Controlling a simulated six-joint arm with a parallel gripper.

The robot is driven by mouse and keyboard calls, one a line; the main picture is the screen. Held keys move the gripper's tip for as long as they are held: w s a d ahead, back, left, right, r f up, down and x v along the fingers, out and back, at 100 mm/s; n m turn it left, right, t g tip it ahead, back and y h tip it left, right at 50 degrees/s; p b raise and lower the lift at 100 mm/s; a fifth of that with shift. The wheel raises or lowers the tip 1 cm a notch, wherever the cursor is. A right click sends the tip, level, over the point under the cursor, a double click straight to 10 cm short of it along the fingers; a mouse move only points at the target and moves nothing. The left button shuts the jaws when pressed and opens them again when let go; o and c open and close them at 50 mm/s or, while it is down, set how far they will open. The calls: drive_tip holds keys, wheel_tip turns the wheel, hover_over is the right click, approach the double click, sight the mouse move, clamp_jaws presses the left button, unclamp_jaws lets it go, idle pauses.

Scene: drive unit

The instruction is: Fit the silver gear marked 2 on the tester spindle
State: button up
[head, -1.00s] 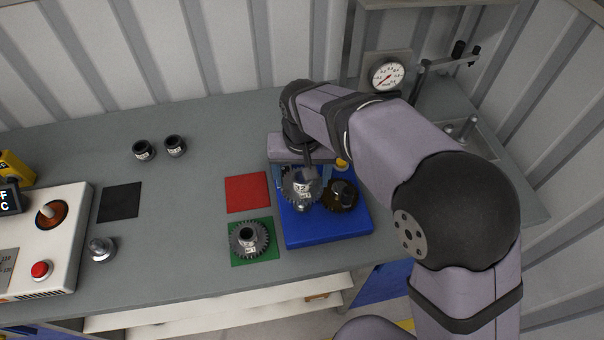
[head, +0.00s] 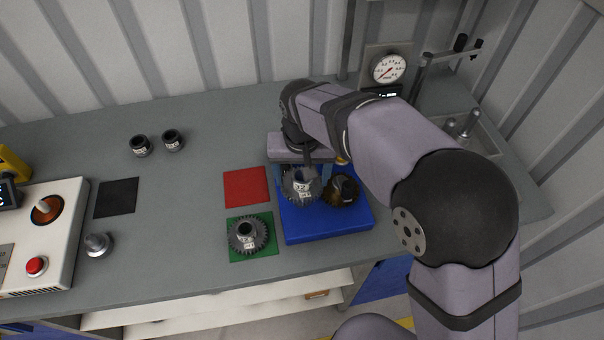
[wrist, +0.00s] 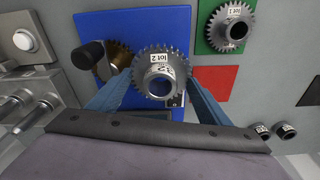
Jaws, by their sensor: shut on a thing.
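My gripper (wrist: 160,88) is shut on a silver toothed gear (wrist: 155,60), with one blue finger on each side. Its white label reads "lot 2" in the wrist view. The held gear (head: 301,188) is over the blue tester base (head: 318,231), close beside a bronze gear (head: 343,190). The bronze gear also shows in the wrist view (wrist: 118,57), partly behind a black knob (wrist: 88,55). The spindle is hidden under the held gear, and I cannot tell how far down the gear sits.
Another silver gear (head: 245,236), labelled "lot 1", lies on the green square (head: 238,256). A red square (head: 245,187) and a black square (head: 117,198) are empty. Two dark collars (head: 172,140) stand at the back. A dial gauge (head: 388,69) stands behind the tester.

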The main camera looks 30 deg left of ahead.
sight(302, 187)
drive_tip(key=shift+f+b, duration=0.8)
drive_tip(key=shift+f, duration=0.55)
drive_tip(key=shift+f+b, duration=0.45)
drive_tip(key=shift+f, duration=0.45)
drive_tip(key=o, duration=1)
drive_tip(key=shift+o, duration=0.2)
wheel_tip(302, 187, up, 7)
drive_tip(key=p, duration=0.6)
drive_tip(key=shift+r, duration=0.1)
